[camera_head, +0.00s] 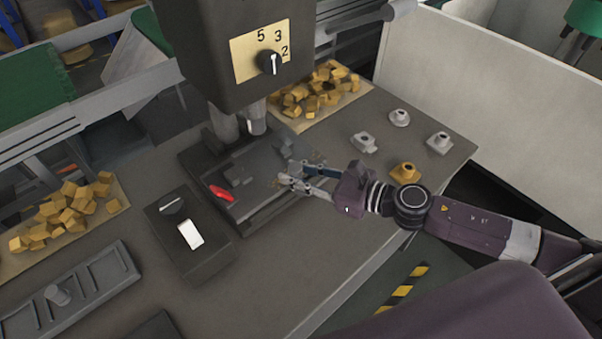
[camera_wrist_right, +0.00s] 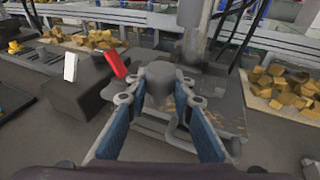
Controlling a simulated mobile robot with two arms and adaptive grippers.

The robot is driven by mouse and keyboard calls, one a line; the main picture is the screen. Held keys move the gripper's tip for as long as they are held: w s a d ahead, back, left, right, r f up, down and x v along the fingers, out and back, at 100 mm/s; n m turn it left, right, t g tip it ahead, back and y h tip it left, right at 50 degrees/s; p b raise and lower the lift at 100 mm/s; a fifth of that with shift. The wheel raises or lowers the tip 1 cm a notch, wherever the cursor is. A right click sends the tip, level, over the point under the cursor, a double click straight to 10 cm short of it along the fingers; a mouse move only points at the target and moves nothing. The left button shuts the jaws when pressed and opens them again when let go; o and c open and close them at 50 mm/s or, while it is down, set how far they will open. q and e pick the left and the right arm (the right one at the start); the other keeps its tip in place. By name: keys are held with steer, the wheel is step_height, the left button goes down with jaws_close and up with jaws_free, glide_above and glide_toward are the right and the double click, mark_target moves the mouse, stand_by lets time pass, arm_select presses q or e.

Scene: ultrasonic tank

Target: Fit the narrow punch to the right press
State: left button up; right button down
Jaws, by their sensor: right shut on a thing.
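The press (camera_head: 215,50) stands at the top centre, with a numbered dial on its head and two grey columns down to a dark bed (camera_head: 250,215). My right gripper (camera_head: 303,180) is over the right part of this bed, in front of the columns. It is shut on a grey, round-ended piece (camera_wrist_right: 160,82), probably the punch, seen between the blue-padded fingers (camera_wrist_right: 160,105) in the wrist view. The fingers hide its lower part, and I cannot tell its width. In the head view it is too small to make out clearly. My left gripper is not in view.
A red lever (camera_head: 221,194) lies at the bed's left. A control box (camera_head: 190,235) stands left of it. Several grey dies (camera_head: 364,141) and a golden one (camera_head: 404,171) sit at right. A slotted rack (camera_head: 95,290) holds one peg. Brass blocks lie on mats (camera_head: 320,95).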

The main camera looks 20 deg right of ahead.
steer(key=w+a+p, duration=0.1)
steer(key=w, duration=0.1)
steer(key=w+a+p, duration=0.1)
steer(key=w, duration=0.2)
steer(key=w+a, duration=0.1)
steer(key=w, duration=0.1)
steer(key=shift+w+r+p, duration=0.15)
steer(key=shift+r+p, duration=0.05)
steer(key=shift+p, duration=0.2)
steer(key=shift+w+a, duration=0.4)
steer(key=shift+w, duration=0.5)
steer(key=shift+w+a, duration=0.35)
steer(key=shift+w, duration=0.55)
steer(key=shift+w+a, duration=0.4)
steer(key=shift+w, duration=0.5)
steer(key=shift+r+p, duration=0.5)
steer(key=shift+p, duration=0.1)
steer(key=shift+s, duration=0.1)
steer(key=c, duration=1.6)
jaws_free()
steer(key=shift+f, duration=0.15)
steer(key=o, duration=0.6)
steer(key=shift+c, duration=0.2)
